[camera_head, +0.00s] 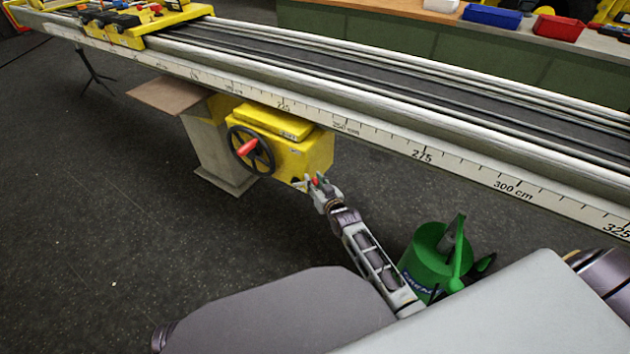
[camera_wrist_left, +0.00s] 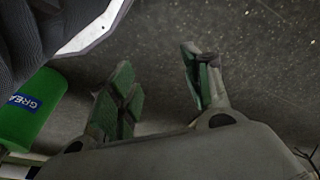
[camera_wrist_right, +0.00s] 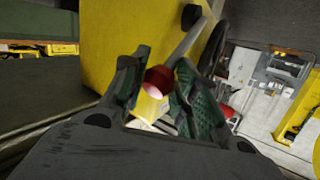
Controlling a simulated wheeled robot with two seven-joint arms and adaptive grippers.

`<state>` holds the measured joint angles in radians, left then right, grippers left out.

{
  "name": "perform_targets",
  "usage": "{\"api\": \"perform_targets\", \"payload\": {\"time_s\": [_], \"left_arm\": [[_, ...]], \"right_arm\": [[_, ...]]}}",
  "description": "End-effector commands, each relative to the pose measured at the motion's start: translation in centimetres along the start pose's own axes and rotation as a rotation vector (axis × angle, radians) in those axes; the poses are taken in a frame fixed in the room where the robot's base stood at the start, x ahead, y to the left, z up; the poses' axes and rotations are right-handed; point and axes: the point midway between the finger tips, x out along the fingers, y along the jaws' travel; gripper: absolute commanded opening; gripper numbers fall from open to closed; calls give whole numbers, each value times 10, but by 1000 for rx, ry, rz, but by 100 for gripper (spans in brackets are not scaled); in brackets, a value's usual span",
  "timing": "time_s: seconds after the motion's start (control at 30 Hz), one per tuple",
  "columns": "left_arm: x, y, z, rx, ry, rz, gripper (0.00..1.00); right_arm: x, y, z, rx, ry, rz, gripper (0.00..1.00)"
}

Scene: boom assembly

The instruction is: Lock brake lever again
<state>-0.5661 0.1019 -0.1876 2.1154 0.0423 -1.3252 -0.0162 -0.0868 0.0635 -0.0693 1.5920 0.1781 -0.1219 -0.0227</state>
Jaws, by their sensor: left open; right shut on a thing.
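The brake lever shows in the right wrist view as a grey rod with a red knob (camera_wrist_right: 158,79), mounted beside the yellow housing (camera_wrist_right: 118,30). My right gripper (camera_wrist_right: 155,88) is shut on the lever's red knob, which lies between its green pads. In the head view, my right gripper (camera_head: 313,186) is at the right side of the yellow housing (camera_head: 305,155), under the long rail; a bit of red shows between its fingers. My left gripper (camera_wrist_left: 160,88) is open and empty above the dark floor in its wrist view; it does not show in the head view.
A black handwheel (camera_head: 262,160) with a red handle is on the housing's front. A green can (camera_head: 428,255) stands near my right forearm; a green can (camera_wrist_left: 30,110) also shows in the left wrist view. Open floor lies at left.

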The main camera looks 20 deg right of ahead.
Motion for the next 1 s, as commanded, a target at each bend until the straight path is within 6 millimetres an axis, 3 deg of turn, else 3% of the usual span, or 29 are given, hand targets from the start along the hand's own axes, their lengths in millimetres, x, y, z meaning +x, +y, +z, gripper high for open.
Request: {"api": "perform_targets", "payload": {"time_s": [1.0], "left_arm": [[76, -20, 29, -9, -31, -37, 49]], "right_arm": [[6, 0, -16, -57, -71, 25, 0]]}}
